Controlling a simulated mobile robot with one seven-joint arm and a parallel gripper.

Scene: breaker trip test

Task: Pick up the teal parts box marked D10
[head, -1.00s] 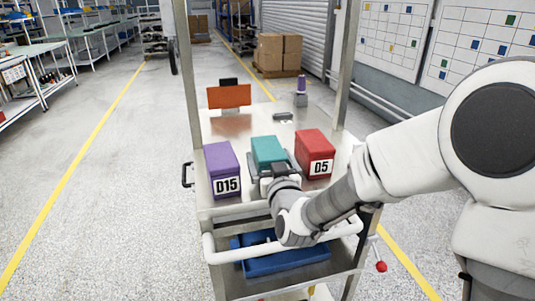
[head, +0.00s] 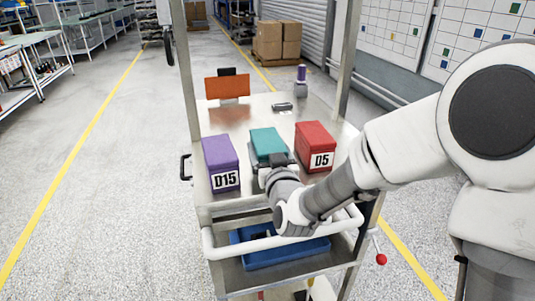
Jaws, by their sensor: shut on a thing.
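The teal parts box (head: 267,141) stands on the top shelf of the metal cart, between a purple box marked D15 (head: 220,160) and a red box marked D5 (head: 315,145). My gripper (head: 271,161) is at the near end of the teal box and shut on it. My gripper and wrist cover the box's front face, so its marking cannot be read. I cannot tell whether the box is clear of the shelf.
The cart's top shelf (head: 262,105) has bare room behind the boxes. An orange panel (head: 228,87), a small grey item (head: 282,107) and a purple-topped item (head: 301,80) stand there. Upright posts flank the shelf. A blue tray (head: 285,254) lies on the lower shelf.

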